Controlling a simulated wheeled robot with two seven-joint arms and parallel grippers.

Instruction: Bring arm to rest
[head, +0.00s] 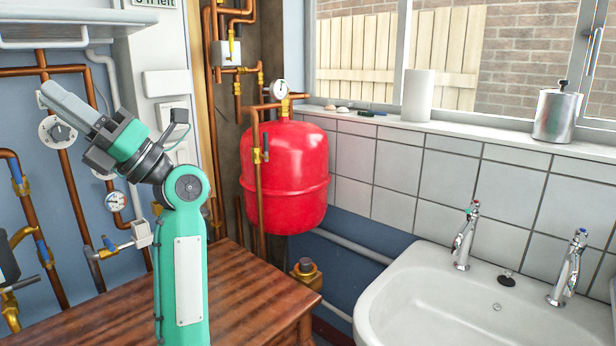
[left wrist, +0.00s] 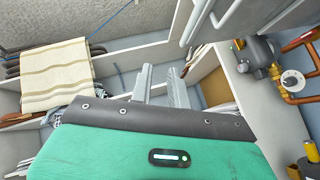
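My left arm, teal with grey joints, rises over the brown wooden table (head: 240,290) in the head view. Its elbow is bent, and the forearm leans up and to the left. My left gripper (head: 50,92) is raised high in front of the blue wall and pipes. In the left wrist view its two grey fingers (left wrist: 160,72) stand apart with an empty gap between them. Nothing is held. In the head view the fingers overlap and look like one grey bar. My right gripper is not in view.
A pressure gauge (head: 115,201) and copper pipes run close behind the arm. A white shelf (head: 75,42) is above the gripper. A red tank (head: 285,175) and white sink (head: 450,300) are to the right. A striped cloth (left wrist: 56,75) hangs in the left wrist view.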

